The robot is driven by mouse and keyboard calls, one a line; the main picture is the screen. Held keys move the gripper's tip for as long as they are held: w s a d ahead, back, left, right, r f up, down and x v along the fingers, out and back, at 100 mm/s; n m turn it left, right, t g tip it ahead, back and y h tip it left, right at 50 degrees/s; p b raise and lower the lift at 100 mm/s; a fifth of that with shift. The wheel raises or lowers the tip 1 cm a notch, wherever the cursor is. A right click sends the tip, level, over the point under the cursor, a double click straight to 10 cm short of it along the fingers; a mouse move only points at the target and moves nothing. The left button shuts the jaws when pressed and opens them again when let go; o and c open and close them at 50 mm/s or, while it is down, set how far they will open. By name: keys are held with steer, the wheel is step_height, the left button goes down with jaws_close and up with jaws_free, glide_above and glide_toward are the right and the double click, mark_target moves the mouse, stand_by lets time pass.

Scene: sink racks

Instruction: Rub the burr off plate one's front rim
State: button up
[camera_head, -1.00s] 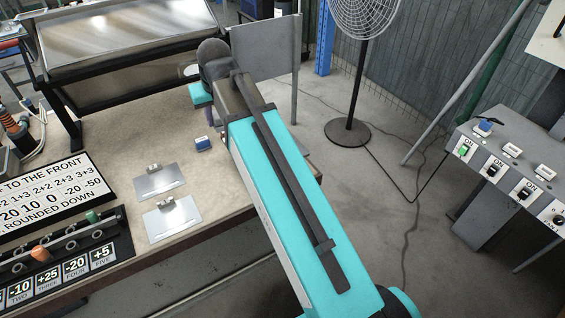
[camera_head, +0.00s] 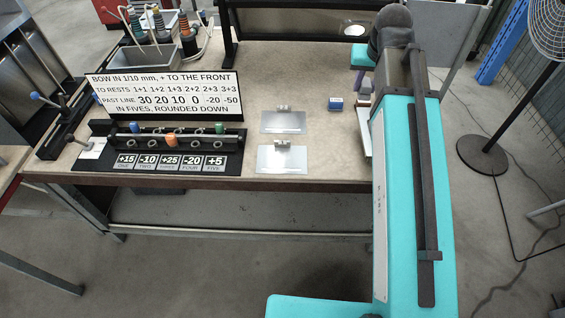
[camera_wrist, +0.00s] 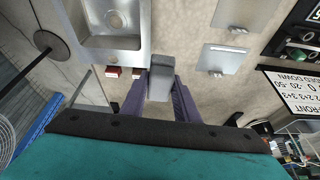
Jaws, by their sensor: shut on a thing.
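Two thin metal plates lie flat on the bench in the head view, a far plate (camera_head: 283,122) and a near plate (camera_head: 282,159), each with a small bracket on its back edge. The wrist view also shows both, one plate (camera_wrist: 225,60) and the other (camera_wrist: 237,14). No mark shows which is plate one, and no burr can be made out. My gripper (camera_wrist: 161,78) has purple fingers shut on a grey block (camera_wrist: 160,84), held over the bench right of the plates. In the head view my arm hides most of it.
A blue-and-white block (camera_head: 335,104) stands right of the plates. A numbered rack (camera_head: 170,150) with colored knobs and a sign (camera_head: 165,97) stand at left. The wrist view shows a metal tray (camera_wrist: 116,45) and red-and-white blocks (camera_wrist: 113,72) beside my gripper. Bench between plates and rack is clear.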

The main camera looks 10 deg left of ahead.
steer(key=s+d+f, duration=0.1)
steer(key=s+f, duration=0.4)
steer(key=f, duration=0.1)
steer(key=shift+s+f, duration=0.15)
steer(key=shift+f, duration=0.15)
stand_by(0.3)
